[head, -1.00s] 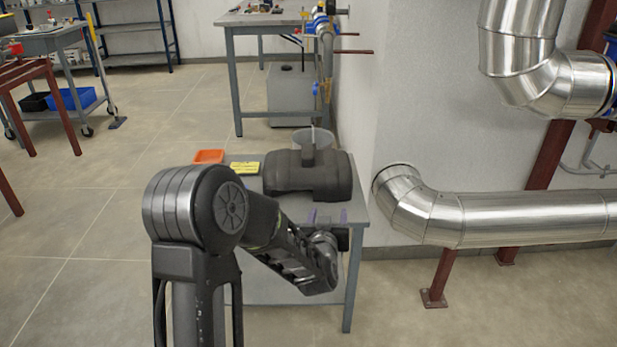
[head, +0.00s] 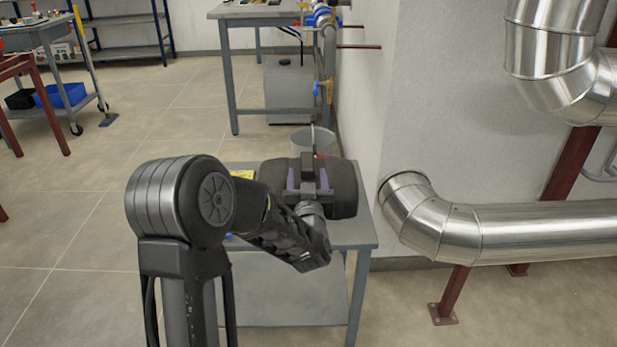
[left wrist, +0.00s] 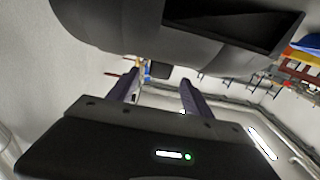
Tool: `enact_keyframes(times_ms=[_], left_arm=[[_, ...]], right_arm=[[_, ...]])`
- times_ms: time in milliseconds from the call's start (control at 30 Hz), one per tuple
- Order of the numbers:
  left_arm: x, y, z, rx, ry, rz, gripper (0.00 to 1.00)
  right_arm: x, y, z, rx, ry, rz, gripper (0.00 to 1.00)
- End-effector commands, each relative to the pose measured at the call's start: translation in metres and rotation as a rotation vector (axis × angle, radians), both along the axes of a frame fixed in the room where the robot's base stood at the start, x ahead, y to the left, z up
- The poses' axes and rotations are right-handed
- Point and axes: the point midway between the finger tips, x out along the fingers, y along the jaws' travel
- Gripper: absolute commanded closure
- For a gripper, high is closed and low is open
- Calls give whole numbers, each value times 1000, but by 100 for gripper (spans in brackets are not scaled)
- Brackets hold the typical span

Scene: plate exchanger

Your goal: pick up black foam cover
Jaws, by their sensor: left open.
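The black foam cover (head: 345,188), a thick dark cylinder with a raised block on its middle, lies on the grey table. In the left wrist view the cover (left wrist: 150,30) fills the top, with a dark rectangular recess at its right. My left gripper (head: 308,178) is open, its two purple fingers apart on either side of the raised block as seen from the head. In the left wrist view the fingers of the gripper (left wrist: 160,88) reach just below the cover in the picture, with a small dark block between them. Contact cannot be told. My right gripper is not in view.
The grey table (head: 359,235) stands beside a wall. A yellow item (head: 243,174) lies left of the cover, partly hidden by my arm. A grey bucket (head: 312,141) shows behind. A large silver pipe (head: 530,228) runs at the right. Floor at the left is open.

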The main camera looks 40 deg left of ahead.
Motion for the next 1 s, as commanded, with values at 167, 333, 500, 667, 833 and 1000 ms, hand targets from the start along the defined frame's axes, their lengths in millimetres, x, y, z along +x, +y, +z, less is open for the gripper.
enact_keyframes(times_ms=[167, 333, 500, 667, 833, 1000], left_arm=[[12, 9, -1, 1, -1, 1, 42], [21, 16, 0, 0, 0, 0, 42], [21, 16, 0, 0, 0, 0, 42], [25, 18, -1, 0, 0, 0, 42], [43, 32, -3, 1, -2, 1, 42], [60, 44, -1, 0, 0, 0, 42]], right_arm=[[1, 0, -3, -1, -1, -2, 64], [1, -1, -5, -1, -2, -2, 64], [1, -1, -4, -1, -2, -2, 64], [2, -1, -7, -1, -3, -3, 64], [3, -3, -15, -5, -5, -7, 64], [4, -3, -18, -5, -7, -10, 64]])
